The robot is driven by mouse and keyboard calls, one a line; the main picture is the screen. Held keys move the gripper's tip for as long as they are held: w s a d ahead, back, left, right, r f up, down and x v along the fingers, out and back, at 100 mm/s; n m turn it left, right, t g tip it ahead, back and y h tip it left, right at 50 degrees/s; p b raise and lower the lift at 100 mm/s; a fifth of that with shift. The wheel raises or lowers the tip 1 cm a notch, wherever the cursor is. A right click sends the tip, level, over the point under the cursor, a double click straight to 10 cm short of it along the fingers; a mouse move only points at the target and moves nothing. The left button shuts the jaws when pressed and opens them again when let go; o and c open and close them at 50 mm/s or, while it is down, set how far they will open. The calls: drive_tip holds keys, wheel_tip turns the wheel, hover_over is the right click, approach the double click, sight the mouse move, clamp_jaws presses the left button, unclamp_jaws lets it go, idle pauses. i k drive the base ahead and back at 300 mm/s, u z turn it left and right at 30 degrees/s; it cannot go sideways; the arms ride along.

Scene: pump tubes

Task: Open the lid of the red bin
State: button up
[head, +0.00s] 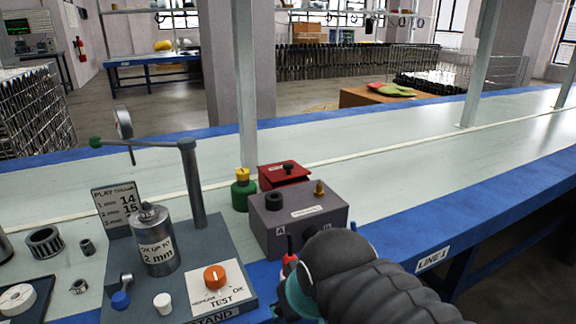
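The red bin (270,177) stands on the pale bench just behind a grey box, which hides its lower front. Its red top carries a small black knob (288,167) and looks closed. My dark arm comes in from the bottom right, with a teal ring at its wrist. My gripper (309,235) is at the near side of the grey box, in front of and below the red bin and apart from it. My own wrist hides most of its fingers. I cannot tell whether it holds anything.
The grey box (300,225) has a black knob and a brass fitting on top. A green bottle (244,190) with a yellow cap stands left of the bin. A test stand (185,270) with a post fills the left. The bench right of the box is clear.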

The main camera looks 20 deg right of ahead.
sight(281, 171)
drive_tip(key=k, duration=1.25)
drive_tip(key=z, duration=0.7)
drive_tip(key=i, duration=1.7)
drive_tip(key=u, duration=0.25)
